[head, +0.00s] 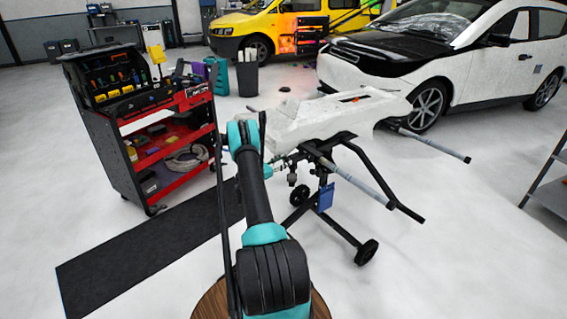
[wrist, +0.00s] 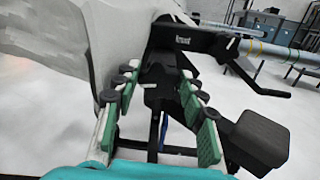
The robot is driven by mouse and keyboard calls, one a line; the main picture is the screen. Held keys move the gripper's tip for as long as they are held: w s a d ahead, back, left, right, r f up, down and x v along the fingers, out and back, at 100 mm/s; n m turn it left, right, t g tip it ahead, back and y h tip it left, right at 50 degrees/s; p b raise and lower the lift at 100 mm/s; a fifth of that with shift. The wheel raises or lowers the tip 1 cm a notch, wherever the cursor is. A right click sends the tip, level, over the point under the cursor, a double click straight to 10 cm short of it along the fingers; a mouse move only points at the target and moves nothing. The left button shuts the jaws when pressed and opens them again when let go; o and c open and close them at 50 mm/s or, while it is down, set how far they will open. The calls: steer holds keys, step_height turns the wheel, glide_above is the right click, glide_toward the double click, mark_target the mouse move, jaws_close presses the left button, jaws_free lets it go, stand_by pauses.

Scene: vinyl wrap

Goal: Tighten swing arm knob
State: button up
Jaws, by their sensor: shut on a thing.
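The black stand (head: 345,225) with its swing arms carries a white car bumper (head: 330,112) in the head view. My gripper (head: 286,160) reaches the stand just under the bumper's near edge. In the wrist view, the green-padded fingers of my gripper (wrist: 160,76) point at the stand's black frame (wrist: 195,38). Their tips close on a small dark part between them, at the swing arm knob's place. The knob's outline is hard to tell from the black frame around it. The white bumper (wrist: 50,35) fills the upper left of the wrist view, close to the left finger.
Padded bars (head: 350,180) stick out of the stand to the right. A red tool cart (head: 150,150) stands at the left, by a dark mat (head: 150,245). A white car (head: 450,50) is behind the stand. The floor at the right front is clear.

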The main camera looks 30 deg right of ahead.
steer(key=m, duration=0.6)
steer(key=shift+s+f+m, duration=0.1)
steer(key=shift+s+m, duration=0.1)
steer(key=shift+m, duration=0.1)
steer(key=shift+h, duration=0.3)
steer(key=o, duration=1.1)
steer(key=shift+o, duration=0.2)
